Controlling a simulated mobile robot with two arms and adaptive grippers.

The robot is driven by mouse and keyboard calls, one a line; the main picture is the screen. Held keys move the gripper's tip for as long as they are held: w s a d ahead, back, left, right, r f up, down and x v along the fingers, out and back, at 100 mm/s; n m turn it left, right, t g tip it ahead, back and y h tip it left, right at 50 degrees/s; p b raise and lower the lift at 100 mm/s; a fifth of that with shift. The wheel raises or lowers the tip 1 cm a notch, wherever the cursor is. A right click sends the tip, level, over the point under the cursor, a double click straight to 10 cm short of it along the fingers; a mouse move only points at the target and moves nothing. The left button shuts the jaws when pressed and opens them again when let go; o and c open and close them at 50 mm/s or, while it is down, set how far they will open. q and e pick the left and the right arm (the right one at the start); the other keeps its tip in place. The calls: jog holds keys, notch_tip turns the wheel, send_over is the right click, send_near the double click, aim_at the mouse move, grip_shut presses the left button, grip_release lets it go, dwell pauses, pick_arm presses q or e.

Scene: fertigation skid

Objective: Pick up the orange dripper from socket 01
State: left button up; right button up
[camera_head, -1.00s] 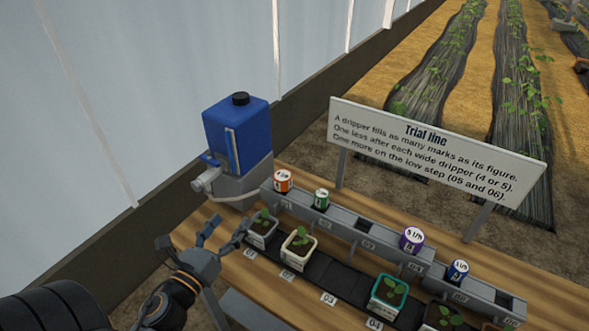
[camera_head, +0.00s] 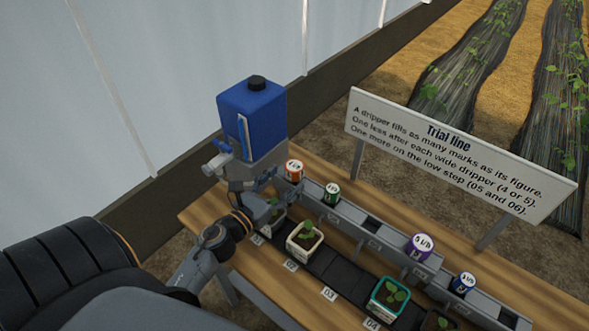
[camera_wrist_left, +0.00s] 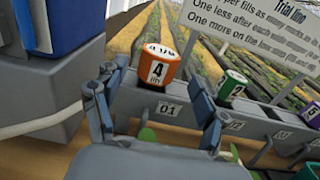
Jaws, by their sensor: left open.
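The orange dripper (camera_head: 294,170) sits in socket 01 at the left end of the grey rail. In the left wrist view the orange dripper (camera_wrist_left: 158,67) stands upright above the 01 label (camera_wrist_left: 167,110) and shows a 4. My left gripper (camera_head: 268,180) is just in front of it, beside the blue tank's base. In the left wrist view the left gripper (camera_wrist_left: 150,105) is open. Its fingers lie either side of the socket 01 front, with the dripper between them in the picture, apparently not gripped. My right gripper is not in view.
A green dripper (camera_head: 332,193) is in the neighbouring socket, with a purple dripper (camera_head: 420,246) and a blue dripper (camera_head: 463,283) farther right. Potted seedlings (camera_head: 305,237) stand in front of the rail. The blue tank (camera_head: 252,120) is close left. A sign (camera_head: 460,150) stands behind.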

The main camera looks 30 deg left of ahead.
aim_at(289, 176)
pick_arm(q)
jog(key=w, duration=0.2)
jog(key=w+p, duration=0.1)
jog(key=w, duration=0.1)
jog(key=shift+r, duration=0.2)
jog(key=shift+w+f+p, duration=0.15)
jog(key=shift+w+p, duration=0.2)
jog(key=shift+w, duration=0.1)
jog(key=shift+s, duration=0.1)
jog(key=c, duration=1.2)
jog(key=shift+c, duration=0.2)
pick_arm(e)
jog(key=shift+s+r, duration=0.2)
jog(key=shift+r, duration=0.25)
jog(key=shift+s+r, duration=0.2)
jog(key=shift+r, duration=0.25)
